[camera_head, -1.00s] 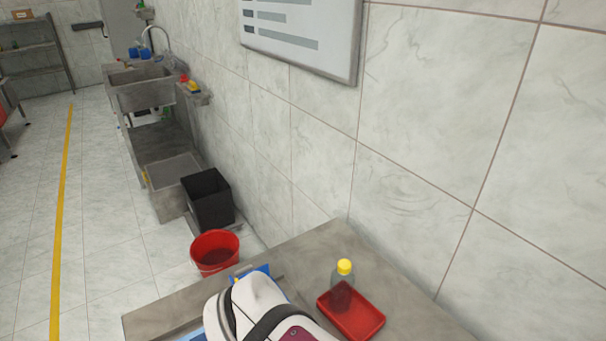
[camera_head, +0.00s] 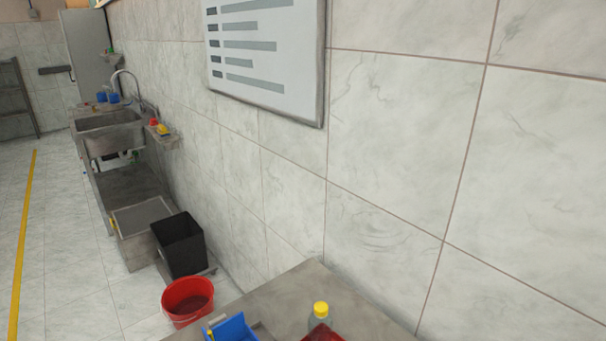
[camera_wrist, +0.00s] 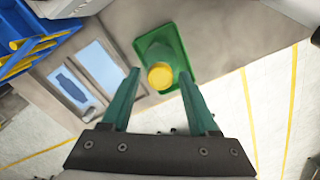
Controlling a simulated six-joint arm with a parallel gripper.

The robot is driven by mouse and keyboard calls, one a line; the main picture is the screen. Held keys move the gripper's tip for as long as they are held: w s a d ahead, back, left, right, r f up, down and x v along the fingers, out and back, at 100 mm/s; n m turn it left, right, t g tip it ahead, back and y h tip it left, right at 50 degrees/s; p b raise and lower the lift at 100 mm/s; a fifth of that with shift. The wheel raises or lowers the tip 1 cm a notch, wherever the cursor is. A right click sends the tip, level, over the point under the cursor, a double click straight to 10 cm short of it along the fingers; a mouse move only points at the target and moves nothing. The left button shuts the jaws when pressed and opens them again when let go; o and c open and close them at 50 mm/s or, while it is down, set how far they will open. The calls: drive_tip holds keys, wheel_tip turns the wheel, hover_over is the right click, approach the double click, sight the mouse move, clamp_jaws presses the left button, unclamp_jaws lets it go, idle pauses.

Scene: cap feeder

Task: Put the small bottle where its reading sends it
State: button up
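A small clear bottle with a yellow cap (camera_head: 321,312) stands upright at the red tray (camera_head: 328,336) on the grey counter, at the bottom of the head view. In the wrist view a yellow-capped bottle (camera_wrist: 160,76) is seen from above on a green tray (camera_wrist: 177,51). I cannot tell if it is the same bottle. My gripper (camera_wrist: 160,72) is open, its two green fingers pointing toward that bottle, with nothing seen held between them. The gripper is out of the head view. No reading is legible on either bottle.
A blue bin (camera_head: 232,328) is on the counter's left; a blue bin with yellow items (camera_wrist: 30,42) shows in the wrist view. Two pale blue panels (camera_wrist: 98,66) lie beside the green tray. A wall board (camera_head: 265,55) hangs above; a red bucket (camera_head: 188,302) stands on the floor.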

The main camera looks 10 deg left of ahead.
drive_tip(key=shift+o, duration=0.2)
wheel_tip(320, 180, up, 11)
drive_tip(key=d+f+m+y, duration=0.1)
drive_tip(key=d+f+m, duration=0.1)
drive_tip(key=d+m, duration=0.7)
drive_tip(key=d+f+m, duration=0.2)
drive_tip(key=d+m, duration=0.8)
drive_tip(key=m, duration=0.6)
drive_tip(key=shift+d+m+y, duration=0.25)
drive_tip(key=shift+m+y, duration=0.15)
